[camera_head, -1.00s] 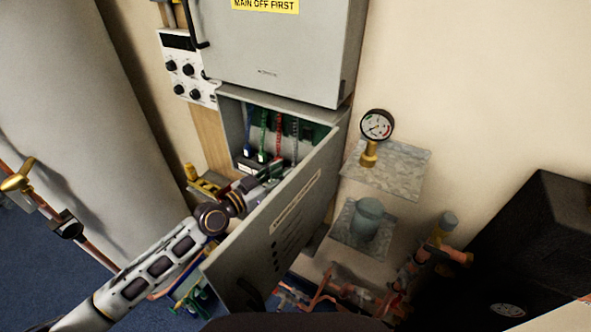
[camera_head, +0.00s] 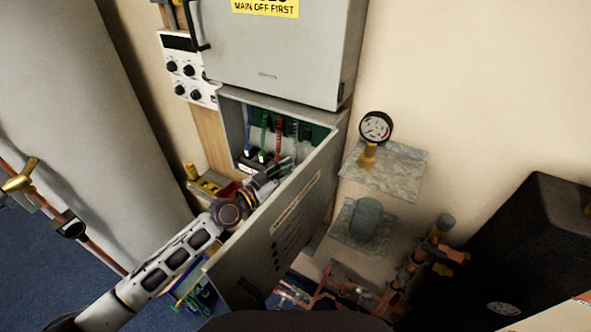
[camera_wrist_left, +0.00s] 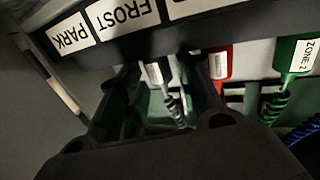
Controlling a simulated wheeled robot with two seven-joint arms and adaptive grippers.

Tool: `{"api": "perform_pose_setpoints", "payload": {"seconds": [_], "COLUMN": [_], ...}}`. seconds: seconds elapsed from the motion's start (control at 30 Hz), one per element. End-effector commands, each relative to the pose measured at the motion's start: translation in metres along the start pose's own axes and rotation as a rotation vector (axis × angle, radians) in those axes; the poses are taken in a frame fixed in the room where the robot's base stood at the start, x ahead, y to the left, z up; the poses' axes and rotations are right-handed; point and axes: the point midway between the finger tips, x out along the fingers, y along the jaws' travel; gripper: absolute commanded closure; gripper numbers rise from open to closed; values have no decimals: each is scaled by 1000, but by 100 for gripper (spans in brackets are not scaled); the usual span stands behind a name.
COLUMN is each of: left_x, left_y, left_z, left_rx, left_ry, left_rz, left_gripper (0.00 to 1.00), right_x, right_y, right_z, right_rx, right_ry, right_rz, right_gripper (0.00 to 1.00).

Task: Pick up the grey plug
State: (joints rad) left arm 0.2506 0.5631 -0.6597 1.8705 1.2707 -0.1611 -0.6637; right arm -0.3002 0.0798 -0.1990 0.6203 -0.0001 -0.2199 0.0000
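The grey plug (camera_wrist_left: 156,74) hangs below a dark labelled strip in the left wrist view, with a dark coiled cord below it. In the head view its grey cord (camera_head: 295,135) shows inside the open lower cabinet; the plug itself is hard to make out there. My left gripper (camera_head: 287,166) reaches into the cabinet behind its open door. In the left wrist view its dark fingers (camera_wrist_left: 162,98) are apart, one on each side of the plug and cord; contact cannot be told. My right gripper is not in view.
A red plug (camera_wrist_left: 221,64) and a green plug (camera_wrist_left: 296,56) marked "ZONE 2" hang to the right of the grey one. The cabinet's open door (camera_head: 275,235) stands close beside my left arm.

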Motion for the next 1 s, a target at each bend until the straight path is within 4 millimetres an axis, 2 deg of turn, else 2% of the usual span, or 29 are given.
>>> {"api": "perform_pose_setpoints", "payload": {"seconds": [0.3,0.83,1.0], "left_x": [23,24,24], "left_y": [0,0,0], "left_z": [-1,0,0], "left_rx": [0,0,0], "left_ry": [0,0,0], "left_rz": [0,0,0], "left_gripper": [66,66,86], "right_x": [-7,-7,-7], "right_y": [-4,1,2], "right_z": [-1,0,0], "right_rx": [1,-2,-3], "right_ry": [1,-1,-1], "right_rz": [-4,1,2], "right_gripper": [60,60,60]}}
